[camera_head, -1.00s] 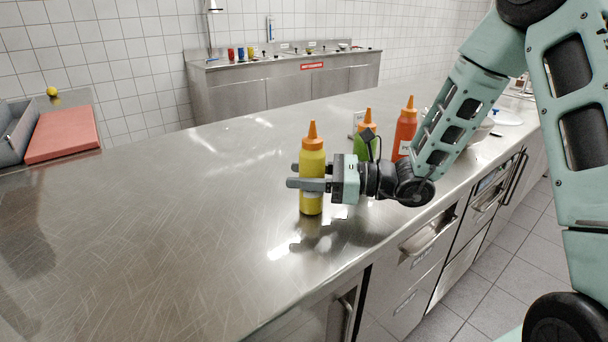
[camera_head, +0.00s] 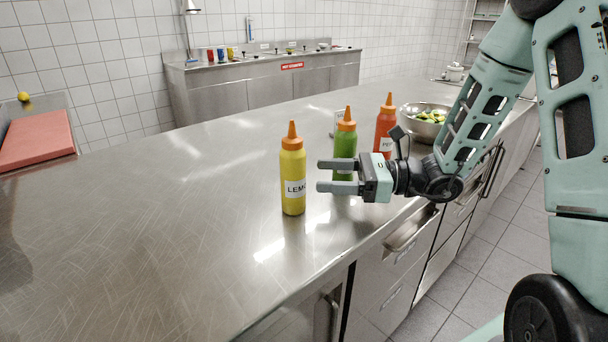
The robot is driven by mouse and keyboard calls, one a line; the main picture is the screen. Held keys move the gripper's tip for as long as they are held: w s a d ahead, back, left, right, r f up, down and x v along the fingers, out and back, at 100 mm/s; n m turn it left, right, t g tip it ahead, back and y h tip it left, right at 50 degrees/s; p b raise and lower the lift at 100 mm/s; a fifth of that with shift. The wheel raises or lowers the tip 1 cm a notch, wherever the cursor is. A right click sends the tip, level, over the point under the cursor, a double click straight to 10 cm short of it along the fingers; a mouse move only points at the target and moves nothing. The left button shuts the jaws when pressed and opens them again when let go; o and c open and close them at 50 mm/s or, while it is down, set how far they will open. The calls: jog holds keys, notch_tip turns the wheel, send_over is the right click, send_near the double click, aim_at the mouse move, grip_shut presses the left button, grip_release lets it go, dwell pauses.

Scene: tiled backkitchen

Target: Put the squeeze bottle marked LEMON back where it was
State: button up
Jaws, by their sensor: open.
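The yellow squeeze bottle (camera_head: 293,172) has an orange nozzle cap and a white label reading "LEM", the rest of it out of sight. It stands upright on the steel counter. My gripper (camera_head: 321,176) is open and empty just to the right of the bottle, its fingers pointing left towards it with a small gap. A green squeeze bottle (camera_head: 345,146) stands behind my gripper, partly hidden by it. A red squeeze bottle (camera_head: 384,126) stands further back to the right, its label partly hidden by my arm.
The steel counter (camera_head: 150,230) is clear at left and front. A metal bowl (camera_head: 440,111) with green and yellow pieces sits at back right. A red board (camera_head: 38,140) lies at far left. A sink unit (camera_head: 262,85) with colored cups stands by the wall.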

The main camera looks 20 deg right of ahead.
jog(key=shift+v, duration=1.5)
jog(key=s+a+n+g, duration=0.1)
jog(key=a, duration=0.1)
jog(key=s+a+n+g, duration=0.1)
jog(key=a+g, duration=0.1)
jog(key=s+a+n+g, duration=0.1)
jog(key=a+n, duration=0.1)
jog(key=shift+s+f+g, duration=0.1)
jog(key=shift+s+g, duration=0.25)
jog(key=shift+g, duration=0.05)
jog(key=s+a+n+g+h, duration=0.1)
jog(key=s+a+n+g, duration=0.1)
jog(key=s, duration=0.1)
jog(key=s+a+f+n+g+h, duration=0.1)
jog(key=s+a+n+g, duration=0.1)
jog(key=s+n, duration=0.1)
jog(key=s+a+n+g+h, duration=0.1)
jog(key=s+a+n+g, duration=0.1)
jog(key=s+a, duration=0.1)
jog(key=shift+f+n+g+h, duration=0.3)
jog(key=shift+f+g, duration=0.05)
jog(key=shift+g, duration=0.05)
jog(key=s+a+f+n+t+h, duration=0.1)
jog(key=s+n+h, duration=0.8)
jog(key=n, duration=1)
jog(key=a+t+h, duration=0.1)
jog(key=t+h, duration=0.1)
jog(key=shift+f+n+h, duration=0.3)
jog(key=shift+f+h, duration=0.1)
